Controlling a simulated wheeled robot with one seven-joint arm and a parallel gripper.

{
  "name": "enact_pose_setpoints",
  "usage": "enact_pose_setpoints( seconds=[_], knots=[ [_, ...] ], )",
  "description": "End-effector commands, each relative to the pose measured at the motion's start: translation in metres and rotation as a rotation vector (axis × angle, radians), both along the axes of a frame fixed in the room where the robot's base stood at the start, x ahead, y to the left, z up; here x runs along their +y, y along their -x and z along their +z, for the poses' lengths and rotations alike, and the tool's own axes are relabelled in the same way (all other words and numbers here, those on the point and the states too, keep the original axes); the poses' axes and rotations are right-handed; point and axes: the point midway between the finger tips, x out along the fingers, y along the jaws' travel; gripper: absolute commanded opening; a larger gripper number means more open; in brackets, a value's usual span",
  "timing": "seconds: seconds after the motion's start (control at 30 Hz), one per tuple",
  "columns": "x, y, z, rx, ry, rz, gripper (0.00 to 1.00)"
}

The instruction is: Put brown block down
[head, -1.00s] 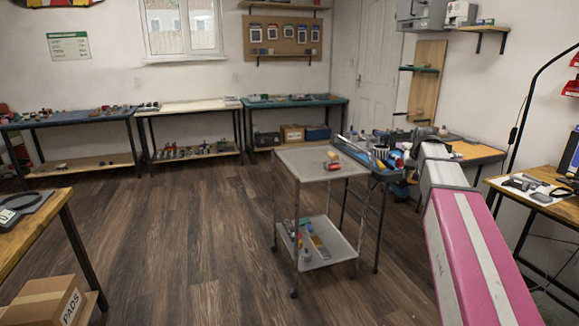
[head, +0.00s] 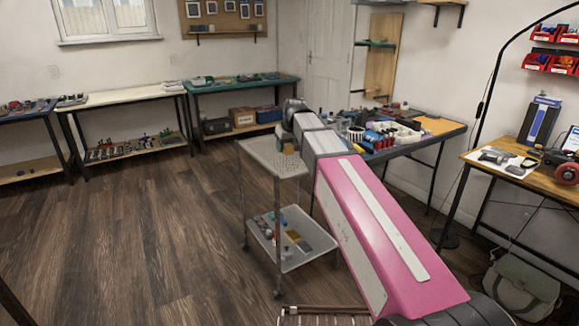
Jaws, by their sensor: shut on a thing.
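The brown block is small and hard to make out; a brownish patch (head: 288,148) shows just under the end of my arm, over the top of the grey cart (head: 258,153). My gripper (head: 286,138) points down there, small and partly covered by my own wrist. It is shut on what looks like the brown block. I cannot tell whether the block touches the cart top.
The cart's lower shelf (head: 290,262) holds several small items. A cluttered workbench (head: 440,132) stands close behind my arm on the right. A wooden desk (head: 545,178) is at the far right, with a green bag (head: 520,290) below. The floor at left is clear.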

Motion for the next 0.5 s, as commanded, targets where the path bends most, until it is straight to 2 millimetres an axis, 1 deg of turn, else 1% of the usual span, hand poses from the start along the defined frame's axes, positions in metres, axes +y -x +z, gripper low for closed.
enact_pose_setpoints(
  seconds=[0.03,0.1,0.17,0.27,0.5],
  knots=[
    [0.01,0.003,0.0,0.0,0.0,0.02,0.25],
    [0.016,0.003,-0.001,0.0,-0.001,0.035,0.25],
    [0.017,0.0,-0.003,-0.001,0.0,0.042,0.25],
    [0.015,-0.014,-0.011,0.0,0.0,0.043,0.25],
    [0.003,-0.061,-0.039,0.0,0.0,0.041,0.25]
  ],
)
